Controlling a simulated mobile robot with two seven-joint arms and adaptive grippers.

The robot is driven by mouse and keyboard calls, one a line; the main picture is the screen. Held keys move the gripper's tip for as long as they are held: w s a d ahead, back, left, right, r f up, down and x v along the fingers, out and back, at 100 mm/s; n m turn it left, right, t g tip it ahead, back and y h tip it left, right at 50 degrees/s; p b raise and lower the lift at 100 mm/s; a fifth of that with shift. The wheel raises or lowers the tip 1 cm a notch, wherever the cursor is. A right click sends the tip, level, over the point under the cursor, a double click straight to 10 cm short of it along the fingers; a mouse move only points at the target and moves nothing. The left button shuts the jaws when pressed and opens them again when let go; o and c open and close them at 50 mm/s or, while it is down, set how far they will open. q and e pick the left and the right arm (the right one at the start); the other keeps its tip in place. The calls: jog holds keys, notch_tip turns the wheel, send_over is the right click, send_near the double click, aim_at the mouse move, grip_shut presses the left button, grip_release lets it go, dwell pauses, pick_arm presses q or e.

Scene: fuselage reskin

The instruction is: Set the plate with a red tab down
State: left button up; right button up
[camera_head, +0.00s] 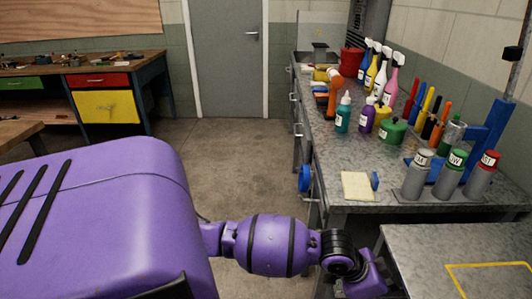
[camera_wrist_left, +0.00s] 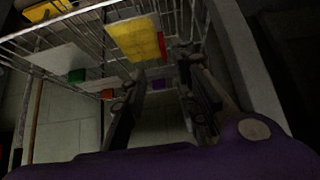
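In the left wrist view my left gripper (camera_wrist_left: 162,108) has its two fingers wide apart, with nothing seen between them. Beyond them is a wire rack (camera_wrist_left: 90,17) holding plates. A yellow plate (camera_wrist_left: 133,38) shows a red tab (camera_wrist_left: 162,45) at its right edge. A pale plate (camera_wrist_left: 57,62) has a green tab (camera_wrist_left: 77,75). An orange-red tab (camera_wrist_left: 106,94) sits lower, by a pale strip; which plate it belongs to is hard to tell. A purple tab (camera_wrist_left: 158,84) shows deeper in. In the head view a purple arm ends at the bottom, its fingertips not visible. My right gripper is not seen.
A yellow outline (camera_head: 492,268) marks a bare grey bench at lower right. The bench behind holds spray bottles (camera_head: 388,80), several capped cans (camera_head: 449,172) and a pale yellow pad (camera_head: 357,186). A workbench (camera_head: 115,70) stands far left. The floor (camera_head: 235,150) between is clear.

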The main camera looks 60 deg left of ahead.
pick_arm(q)
jog(key=s+d+f+n, duration=0.2)
jog(key=s+f, duration=0.6)
jog(key=s, duration=0.2)
jog(key=s+a+f+n+y, duration=0.1)
jog(key=s+f, duration=0.1)
jog(key=s, duration=0.7)
jog(key=s+a+f+n+y, duration=0.1)
jog(key=s+a+f+y, duration=0.1)
jog(key=s, duration=0.6)
jog(key=s+a+f+n+t+y, duration=0.1)
jog(key=s+f+n, duration=0.1)
jog(key=s, duration=0.7)
jog(key=shift+s+a+f, duration=0.3)
jog(key=shift+s+f, duration=0.05)
jog(key=shift+f, duration=0.45)
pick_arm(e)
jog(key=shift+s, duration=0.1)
pick_arm(q)
jog(key=shift+s, duration=0.1)
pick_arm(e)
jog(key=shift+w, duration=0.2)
